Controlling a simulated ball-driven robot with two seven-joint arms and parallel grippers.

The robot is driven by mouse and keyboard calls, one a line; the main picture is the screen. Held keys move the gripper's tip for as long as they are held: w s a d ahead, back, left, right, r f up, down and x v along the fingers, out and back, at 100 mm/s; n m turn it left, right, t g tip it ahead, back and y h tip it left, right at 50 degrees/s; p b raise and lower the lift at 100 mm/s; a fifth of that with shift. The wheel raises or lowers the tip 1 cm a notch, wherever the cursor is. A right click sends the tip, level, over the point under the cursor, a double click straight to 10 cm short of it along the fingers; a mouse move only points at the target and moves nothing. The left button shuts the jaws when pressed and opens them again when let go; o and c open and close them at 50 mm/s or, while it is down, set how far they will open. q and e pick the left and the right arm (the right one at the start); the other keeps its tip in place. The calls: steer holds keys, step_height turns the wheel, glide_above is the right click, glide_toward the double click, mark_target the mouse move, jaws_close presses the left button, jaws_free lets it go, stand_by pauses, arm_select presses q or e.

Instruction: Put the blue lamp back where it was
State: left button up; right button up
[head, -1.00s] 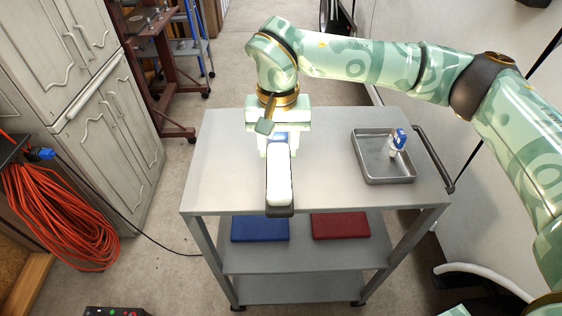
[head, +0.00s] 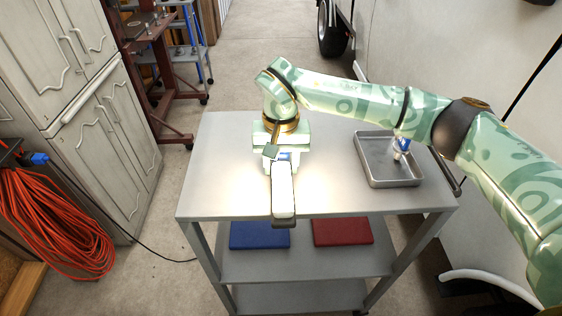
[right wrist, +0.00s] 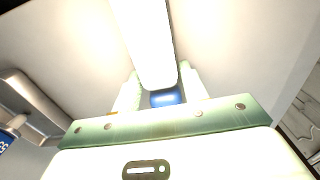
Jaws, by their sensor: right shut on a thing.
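The blue lamp has a long glowing white light bar (head: 283,190) with a dark end, and a small blue part (head: 285,157) between my right gripper's fingers. In the right wrist view the blue part (right wrist: 165,98) sits between the two pale fingers, with the bright bar reaching away from it. My right gripper (head: 281,156) is shut on the lamp over the left-centre of the grey cart's top (head: 225,165). The lamp's dark end reaches the cart's front edge. I cannot tell whether the lamp touches the top. My left gripper is out of view.
A metal tray (head: 390,183) with a blue-and-white item (head: 402,146) stands on the cart's right side, partly under my right arm. A blue mat (head: 260,234) and a red mat (head: 341,231) lie on the shelf below. A coiled orange cable (head: 55,230) hangs at left.

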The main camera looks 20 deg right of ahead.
mark_target(281, 162)
steer(key=o, duration=1.2)
step_height(281, 162, up, 12)
steer(key=p, duration=0.3)
steer(key=shift+r, duration=0.15)
